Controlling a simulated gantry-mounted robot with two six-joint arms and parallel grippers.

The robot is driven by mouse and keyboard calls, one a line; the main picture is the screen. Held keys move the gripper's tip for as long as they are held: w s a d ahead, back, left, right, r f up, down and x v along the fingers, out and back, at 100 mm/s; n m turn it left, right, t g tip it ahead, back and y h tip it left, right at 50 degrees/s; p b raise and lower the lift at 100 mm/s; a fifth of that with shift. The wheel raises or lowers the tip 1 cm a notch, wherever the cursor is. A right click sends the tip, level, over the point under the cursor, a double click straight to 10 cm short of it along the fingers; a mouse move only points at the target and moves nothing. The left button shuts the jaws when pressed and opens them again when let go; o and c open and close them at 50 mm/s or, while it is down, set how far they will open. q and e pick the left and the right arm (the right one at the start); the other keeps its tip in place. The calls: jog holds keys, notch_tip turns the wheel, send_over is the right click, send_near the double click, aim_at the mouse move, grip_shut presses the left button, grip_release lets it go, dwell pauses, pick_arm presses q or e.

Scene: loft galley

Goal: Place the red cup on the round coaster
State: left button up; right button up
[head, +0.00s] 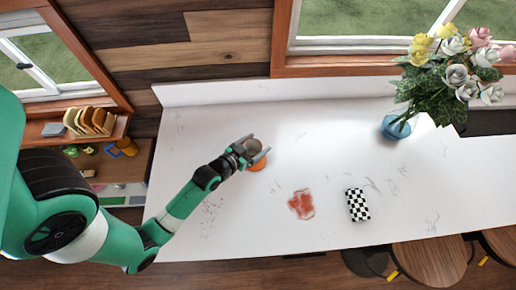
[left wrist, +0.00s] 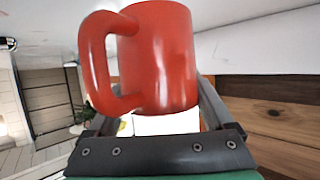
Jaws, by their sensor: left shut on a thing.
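The red cup (left wrist: 165,55) fills the middle of the left wrist view, with its handle to the left. My left gripper (head: 256,149) is shut on the cup, its fingers on either side of it. My right gripper is not in view.
A red blotchy patch (head: 301,204) and a black-and-white checkered item (head: 357,205) lie on the white counter (head: 200,115). A blue vase (head: 396,127) of flowers stands at the right. A rack (head: 90,121) is at the left. Stools (head: 430,259) stand along the front edge.

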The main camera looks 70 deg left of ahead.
aim_at(257, 149)
pick_arm(q)
jog(key=shift+w+a+f, duration=0.35)
jog(key=shift+w+f, duration=0.1)
jog(key=shift+f, duration=0.25)
jog(key=shift+f+b, duration=0.45)
jog(key=shift+f, duration=1)
jog(key=shift+f, duration=0.1)
jog(key=o, duration=1.3)
jog(key=shift+f, duration=0.1)
jog(key=shift+s+d+r, duration=0.1)
jog(key=shift+s+r, duration=0.1)
jog(key=shift+r, duration=0.05)
jog(key=v, duration=1.1)
jog(key=shift+s+d, duration=0.15)
jog(key=shift+s, duration=0.1)
